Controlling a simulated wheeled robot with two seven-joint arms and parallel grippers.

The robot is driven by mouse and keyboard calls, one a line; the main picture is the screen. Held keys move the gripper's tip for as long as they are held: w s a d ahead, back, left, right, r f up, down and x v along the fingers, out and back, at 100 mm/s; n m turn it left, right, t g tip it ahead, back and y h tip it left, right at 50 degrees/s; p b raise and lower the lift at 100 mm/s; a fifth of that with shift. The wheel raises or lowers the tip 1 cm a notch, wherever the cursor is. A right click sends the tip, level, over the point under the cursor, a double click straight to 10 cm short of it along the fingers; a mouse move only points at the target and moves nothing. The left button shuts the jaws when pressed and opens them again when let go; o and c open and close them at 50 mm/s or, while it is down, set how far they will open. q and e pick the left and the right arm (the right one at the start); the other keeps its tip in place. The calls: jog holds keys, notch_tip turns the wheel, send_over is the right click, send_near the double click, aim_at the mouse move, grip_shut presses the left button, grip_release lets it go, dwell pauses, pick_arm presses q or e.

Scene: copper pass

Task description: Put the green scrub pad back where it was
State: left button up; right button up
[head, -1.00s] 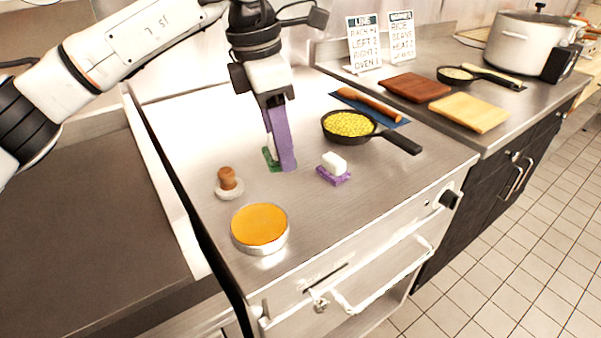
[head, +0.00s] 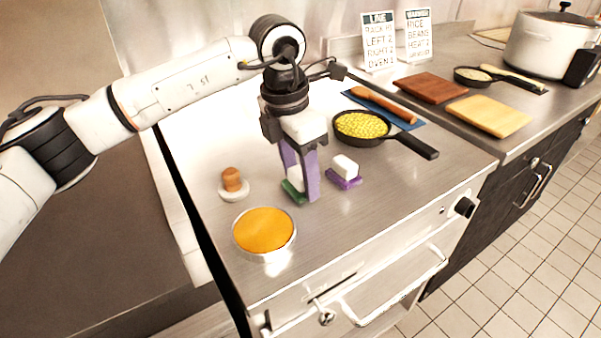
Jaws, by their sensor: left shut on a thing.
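The green scrub pad (head: 292,194) has a green base and a white grip block. My left gripper (head: 300,182), with purple fingers, points down and is shut on its white block. The near finger hides part of the pad. The pad is at or just above the steel top; I cannot tell if it touches. A similar purple scrub pad (head: 344,182) with a white block sits just to its right, apart from it. My right gripper is not in view.
A wooden-knobbed press (head: 232,184) stands left of the pad, and a round orange-topped tin (head: 264,231) stands in front. A skillet of yellow food (head: 361,125) and a rolling pin on a blue cloth (head: 409,120) lie behind right. The steel top's front right is clear.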

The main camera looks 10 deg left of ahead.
aim_at(292, 188)
pick_arm(q)
jog(key=shift+f, duration=0.1)
jog(key=shift+f, duration=0.15)
jog(key=o, duration=1)
jog(key=r, duration=0.4)
jog(key=s+a+r, duration=0.1)
jog(key=r, duration=0.7)
jog(key=shift+s+a+r, duration=0.15)
